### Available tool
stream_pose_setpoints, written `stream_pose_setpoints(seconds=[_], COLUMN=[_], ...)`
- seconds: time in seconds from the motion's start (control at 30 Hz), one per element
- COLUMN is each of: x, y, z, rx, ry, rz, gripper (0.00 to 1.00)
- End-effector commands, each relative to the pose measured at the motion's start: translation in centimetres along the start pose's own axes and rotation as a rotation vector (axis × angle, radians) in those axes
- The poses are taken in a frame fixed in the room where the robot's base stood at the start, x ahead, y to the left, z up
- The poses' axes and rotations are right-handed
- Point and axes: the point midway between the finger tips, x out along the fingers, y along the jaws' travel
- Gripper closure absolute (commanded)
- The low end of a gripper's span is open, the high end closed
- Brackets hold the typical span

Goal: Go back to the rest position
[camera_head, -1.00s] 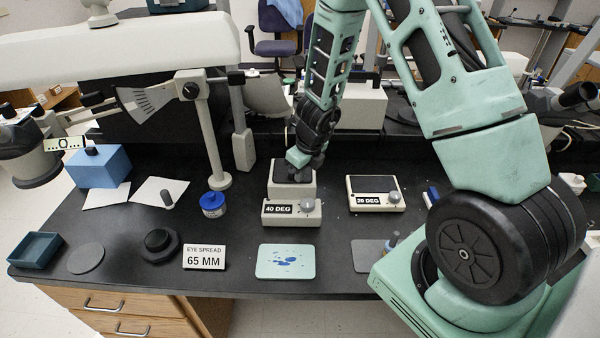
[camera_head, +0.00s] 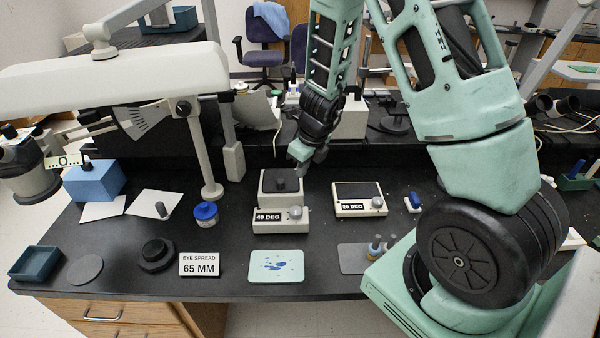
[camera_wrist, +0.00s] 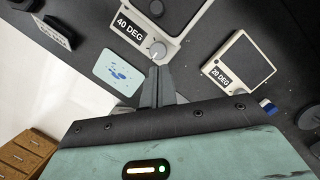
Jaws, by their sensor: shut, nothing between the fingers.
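My gripper (camera_head: 301,168) hangs above the bench, just to the right of and above the hot plate marked 40 DEG (camera_head: 281,214). A round black piece (camera_head: 284,182) is on top of that hot plate. In the wrist view my gripper (camera_wrist: 155,72) has its two fingers together with nothing between them. The 40 DEG unit (camera_wrist: 131,30) and the 20 DEG unit (camera_wrist: 222,80) show beyond the fingers. My gripper looks apart from everything on the bench.
The 20 DEG hot plate (camera_head: 359,198) stands to the right. A spotted pale-green pad (camera_head: 276,266), an EYE SPREAD 65 MM sign (camera_head: 199,264) and a blue-lidded jar (camera_head: 205,214) lie around. A microscope arm (camera_head: 110,70) overhangs the left. A blue box (camera_head: 95,181) stands there.

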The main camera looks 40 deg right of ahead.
Motion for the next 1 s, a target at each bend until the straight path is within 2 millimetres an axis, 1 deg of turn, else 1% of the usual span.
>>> stream_pose_setpoints(seconds=[0.03,0.1,0.37,0.4,0.47,0.53,0.57,0.6,0.67,0.7,0.77,0.8,0.87,0.9,0.97,1.0], x=[-0.7,-1.1,-1.3,-1.3,-1.7,-2.5,-3.0,-3.7,-5.2,-6.3,-8.1,-9.3,-11.2,-12.5,-14.1,-15.0], y=[0.1,0.1,0.0,0.3,1.5,4.0,5.5,7.7,11.7,14.4,18.4,20.9,24.4,26.4,28.6,29.7], z=[0.0,0.0,-0.1,0.0,0.4,1.1,1.4,1.7,1.8,1.6,0.7,-0.3,-2.2,-3.8,-6.2,-7.8], rx=[-0.001,-0.001,0.001,-0.013,-0.083,-0.236,-0.330,-0.476,-0.741,-0.939,-1.250,-1.468,-1.817,-2.056,-2.397,-2.607], ry=[0.000,0.000,0.001,-0.001,-0.007,-0.022,-0.031,-0.045,-0.072,-0.093,-0.126,-0.149,-0.185,-0.206,-0.229,-0.237], rz=[0.000,0.000,0.000,0.004,0.022,0.059,0.079,0.111,0.162,0.194,0.240,0.267,0.303,0.323,0.346,0.357], gripper=[1.00,1.00,1.00,1.00,1.00,1.00,1.00,1.00,1.00,1.00,1.00,1.00,1.00,1.00,1.00,1.00])
